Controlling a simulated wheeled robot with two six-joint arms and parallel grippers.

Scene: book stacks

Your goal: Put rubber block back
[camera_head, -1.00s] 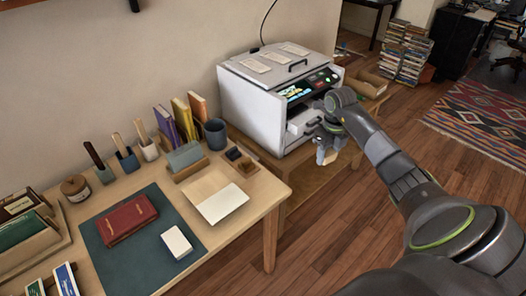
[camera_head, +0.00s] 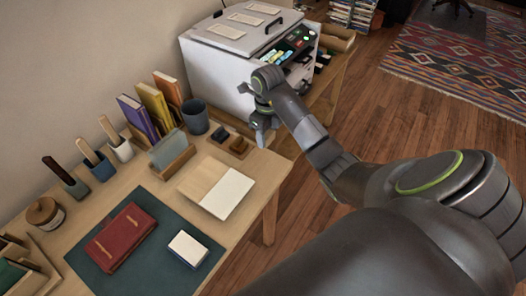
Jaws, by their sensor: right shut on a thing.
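A small wooden holder (camera_head: 240,147) with dark items stands on the table just left of the gripper. A white block (camera_head: 188,248) with a dark side lies on the teal mat (camera_head: 150,275). My left gripper is not in view.
A white box machine (camera_head: 225,62) with a lit panel stands behind the gripper. A grey cup (camera_head: 195,117), upright books (camera_head: 152,106) and a cream open booklet (camera_head: 216,188) are on the table. A red book (camera_head: 121,237) lies on the mat.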

